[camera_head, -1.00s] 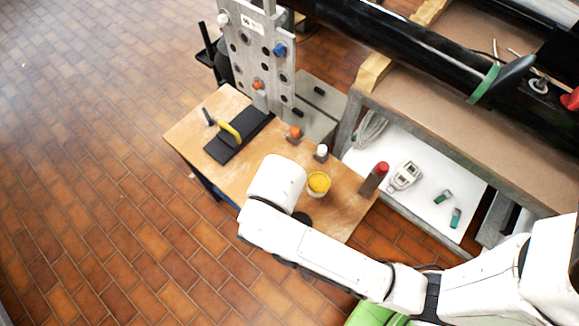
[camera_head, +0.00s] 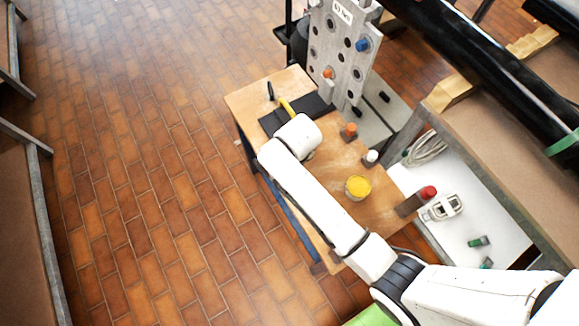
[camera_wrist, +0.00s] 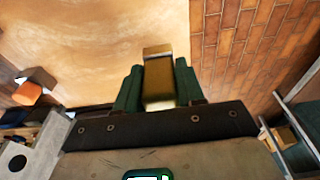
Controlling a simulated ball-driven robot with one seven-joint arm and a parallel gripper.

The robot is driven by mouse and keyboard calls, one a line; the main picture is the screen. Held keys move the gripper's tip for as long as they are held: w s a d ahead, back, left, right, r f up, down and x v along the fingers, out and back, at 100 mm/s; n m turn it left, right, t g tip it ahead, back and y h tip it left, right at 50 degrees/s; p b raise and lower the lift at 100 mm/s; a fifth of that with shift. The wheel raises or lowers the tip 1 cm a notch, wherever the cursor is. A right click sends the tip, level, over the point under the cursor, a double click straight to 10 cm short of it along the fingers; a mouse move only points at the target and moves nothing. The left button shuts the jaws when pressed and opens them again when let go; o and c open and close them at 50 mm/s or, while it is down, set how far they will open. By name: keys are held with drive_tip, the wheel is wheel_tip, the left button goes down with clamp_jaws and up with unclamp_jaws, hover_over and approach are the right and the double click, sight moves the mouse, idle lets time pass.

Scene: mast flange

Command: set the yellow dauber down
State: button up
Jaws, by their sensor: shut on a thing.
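The yellow dauber (camera_wrist: 158,72) shows in the wrist view as a yellow-brown block between the green fingertips. My gripper (camera_wrist: 158,88) is shut on it. It is over or close to the wooden table top (camera_wrist: 100,45); I cannot tell whether it touches the wood.
An orange-topped piece (camera_head: 350,130), a white-topped piece (camera_head: 371,157), a pot of yellow (camera_head: 358,188) and a red-topped piece (camera_head: 427,193) stand on the table's right part. An upright grey plate with holes (camera_head: 340,50) stands behind. Wood between mat and pot is clear.

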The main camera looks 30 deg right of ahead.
drive_tip(key=shift+w+d+f, duration=0.1)
drive_tip(key=shift+w+f, duration=0.25)
drive_tip(key=shift+f, duration=0.1)
drive_tip(key=shift+w+f, duration=0.15)
drive_tip(key=shift+f, duration=1.55)
drive_tip(key=o, duration=1)
drive_tip(key=shift+o, duration=0.2)
drive_tip(key=shift+r, duration=0.1)
drive_tip(key=r, duration=0.4)
drive_tip(key=s+r, duration=0.1)
drive_tip(key=r, duration=0.2)
drive_tip(key=s+r, duration=0.1)
drive_tip(key=r, duration=0.3)
drive_tip(key=shift+r, duration=0.35)
drive_tip(key=s+d, duration=0.4)
drive_tip(key=s, duration=0.6)
drive_tip(key=s+d+r, duration=0.1)
drive_tip(key=s+d, duration=0.3)
drive_tip(key=s, duration=0.7)
drive_tip(key=shift+d+r+m+g, duration=0.2)
drive_tip(key=shift+m+g, duration=0.1)
drive_tip(key=shift+g, duration=0.1)
